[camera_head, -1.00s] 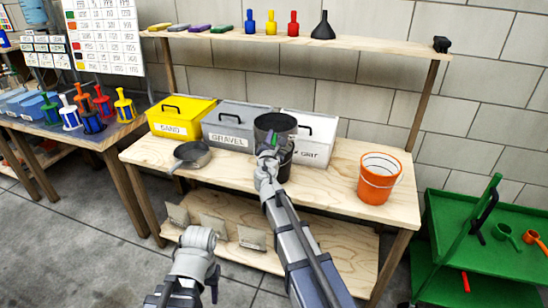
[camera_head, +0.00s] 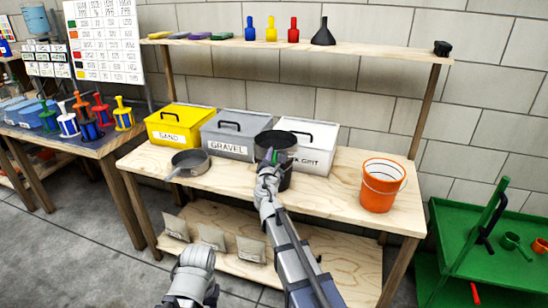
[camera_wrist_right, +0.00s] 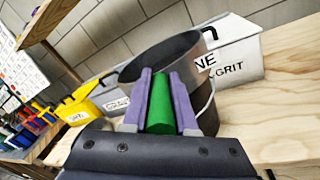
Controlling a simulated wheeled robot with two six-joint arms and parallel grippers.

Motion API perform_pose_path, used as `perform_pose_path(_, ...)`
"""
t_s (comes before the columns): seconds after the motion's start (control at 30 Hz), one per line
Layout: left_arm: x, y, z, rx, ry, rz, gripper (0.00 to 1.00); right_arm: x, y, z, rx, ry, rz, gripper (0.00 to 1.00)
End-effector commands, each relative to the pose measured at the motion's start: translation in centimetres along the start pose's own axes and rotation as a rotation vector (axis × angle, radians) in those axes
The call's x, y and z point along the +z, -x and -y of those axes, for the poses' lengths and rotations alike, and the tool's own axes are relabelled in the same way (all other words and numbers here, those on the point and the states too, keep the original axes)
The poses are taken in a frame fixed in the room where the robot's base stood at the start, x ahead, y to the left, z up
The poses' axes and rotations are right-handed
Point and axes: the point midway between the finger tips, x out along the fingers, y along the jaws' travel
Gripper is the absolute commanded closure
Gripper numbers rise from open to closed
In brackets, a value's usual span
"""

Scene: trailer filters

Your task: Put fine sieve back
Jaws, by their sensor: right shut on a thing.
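My right gripper (camera_head: 272,160) is shut on the green handle of a dark round sieve (camera_head: 275,142). The green handle (camera_wrist_right: 161,105) shows between the two fingers in the right wrist view. The sieve is at the top of a dark bucket (camera_head: 286,182) on the workbench; whether it rests on the rim or hangs just above it, I cannot tell. Another round grey pan-like sieve (camera_head: 190,160) with a grey handle lies at the bench's left. My left gripper (camera_head: 195,290) is low at the bottom edge, away from the bench; its fingers are not clear.
Yellow SAND (camera_head: 180,125), grey GRAVEL (camera_head: 232,135) and white GRIT (camera_head: 312,143) boxes line the bench's back. An orange bucket (camera_head: 382,186) stands right. A shelf (camera_head: 375,52) runs above. A green cart (camera_head: 470,245) stands at right. The bench front is clear.

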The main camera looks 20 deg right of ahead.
Motion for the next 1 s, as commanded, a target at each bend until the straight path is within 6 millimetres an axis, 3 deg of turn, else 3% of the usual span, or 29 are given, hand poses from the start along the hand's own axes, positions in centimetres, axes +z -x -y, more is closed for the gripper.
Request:
perform_pose_path(0.07, 0.0, -0.4, 0.0, 0.000, 0.000, 0.000, 0.50, -0.3, 0.0, 0.2, 0.000, 0.000, 0.000, 1.00)
perform_pose_path(0.1, 0.0, -0.3, 0.0, 0.000, 0.000, 0.000, 0.50, -0.2, 0.0, 0.2, 0.000, 0.000, 0.000, 0.71)
perform_pose_path(0.33, 0.0, -0.2, 0.0, 0.000, 0.000, 0.000, 0.50, -0.2, 0.0, 0.1, 0.000, 0.000, 0.000, 0.45)
perform_pose_path(0.67, 0.0, -0.4, 0.0, 0.000, 0.000, 0.000, 0.50, -0.3, 0.1, 0.2, 0.000, 0.000, 0.000, 0.44)
perform_pose_path(1.0, 0.0, 0.3, 0.0, 0.000, 0.000, 0.000, 0.50, 0.6, 4.2, 0.3, 0.001, 0.000, 0.000, 0.44)
